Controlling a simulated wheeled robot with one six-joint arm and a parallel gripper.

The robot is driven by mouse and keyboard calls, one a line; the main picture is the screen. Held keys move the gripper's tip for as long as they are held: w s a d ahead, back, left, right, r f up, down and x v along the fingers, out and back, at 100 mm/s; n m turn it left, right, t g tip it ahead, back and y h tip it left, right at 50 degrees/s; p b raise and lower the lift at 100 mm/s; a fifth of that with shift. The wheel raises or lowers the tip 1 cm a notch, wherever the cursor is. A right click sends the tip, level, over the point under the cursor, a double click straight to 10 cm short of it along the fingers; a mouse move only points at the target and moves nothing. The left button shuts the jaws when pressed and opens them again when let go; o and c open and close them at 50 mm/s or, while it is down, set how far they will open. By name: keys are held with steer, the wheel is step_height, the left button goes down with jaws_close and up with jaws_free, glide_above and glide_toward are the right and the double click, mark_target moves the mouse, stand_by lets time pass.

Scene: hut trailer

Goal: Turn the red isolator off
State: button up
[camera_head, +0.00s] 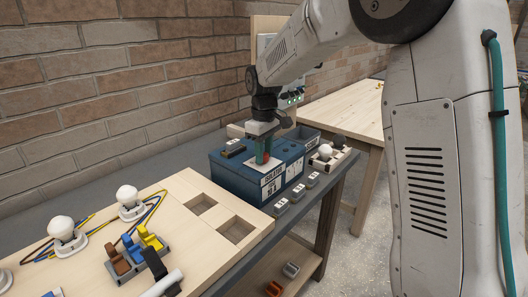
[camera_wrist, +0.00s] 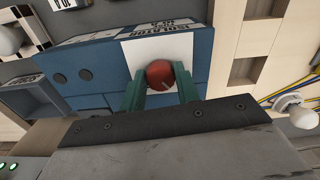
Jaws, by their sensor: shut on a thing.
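The red isolator knob (camera_wrist: 160,75) sits on a white plate (camera_wrist: 192,50) on top of a blue box (camera_head: 238,178). In the wrist view my gripper (camera_wrist: 160,88) has its two green fingers shut on the knob, one on each side. A small mark shows on the knob's face, but I cannot tell which position it stands for. In the head view my gripper (camera_head: 262,150) points down onto the box, and the red of the knob (camera_head: 265,158) shows at its fingertips. The box's front carries a white label (camera_head: 272,182) with dark lettering.
Left of the box is a wooden board with white bulbs (camera_head: 128,197), wires, coloured switches (camera_head: 146,240) and two square recesses (camera_head: 237,230). Small grey labelled blocks (camera_head: 297,193) line the box's right side. A brick wall is behind.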

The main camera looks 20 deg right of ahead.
steer(key=shift+w+r+n, duration=0.1)
steer(key=shift+n, duration=0.7)
steer(key=o, duration=1)
steer(key=shift+c, duration=0.2)
step_height(320, 180, up, 8)
steer(key=shift+f, duration=0.1)
